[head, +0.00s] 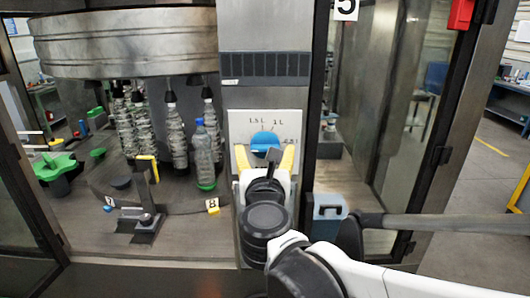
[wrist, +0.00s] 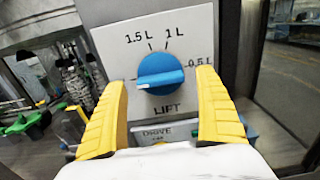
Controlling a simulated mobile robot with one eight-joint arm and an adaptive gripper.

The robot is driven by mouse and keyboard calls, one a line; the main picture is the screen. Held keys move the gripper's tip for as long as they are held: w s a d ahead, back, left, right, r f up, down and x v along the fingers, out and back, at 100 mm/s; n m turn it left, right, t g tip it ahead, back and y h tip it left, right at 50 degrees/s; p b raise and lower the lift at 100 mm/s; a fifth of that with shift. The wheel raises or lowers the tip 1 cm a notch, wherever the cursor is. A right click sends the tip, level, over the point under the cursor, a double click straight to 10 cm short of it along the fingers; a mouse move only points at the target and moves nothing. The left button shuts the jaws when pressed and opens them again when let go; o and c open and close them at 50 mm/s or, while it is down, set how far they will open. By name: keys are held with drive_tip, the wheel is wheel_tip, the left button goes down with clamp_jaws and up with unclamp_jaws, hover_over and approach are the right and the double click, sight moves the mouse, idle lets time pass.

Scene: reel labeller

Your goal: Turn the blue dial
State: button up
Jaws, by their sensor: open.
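The blue dial (wrist: 160,73) sits on a white panel (wrist: 112,42) marked 1.5 L, 1 L, 0.5 L and LIFT. Its raised grip lies nearly level across the dial. In the head view the dial (head: 265,141) shows just beyond my gripper (head: 265,160). In the wrist view my gripper (wrist: 160,112) has its two yellow fingers spread wide, one at each lower side of the dial. The fingers appear apart from the dial, with nothing between them. A second label, DRIVE, shows below, partly hidden by my gripper.
Left of the panel, several bottles hang under a large metal drum (head: 125,42). A bottle with a green base (head: 204,160) stands near the column. A dark frame post (head: 318,100) and a glass door stand to the right. A blue-grey box (head: 328,212) is beside my arm.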

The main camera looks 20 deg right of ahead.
drive_tip(key=shift+x, duration=1)
drive_tip(key=c, duration=1.2)
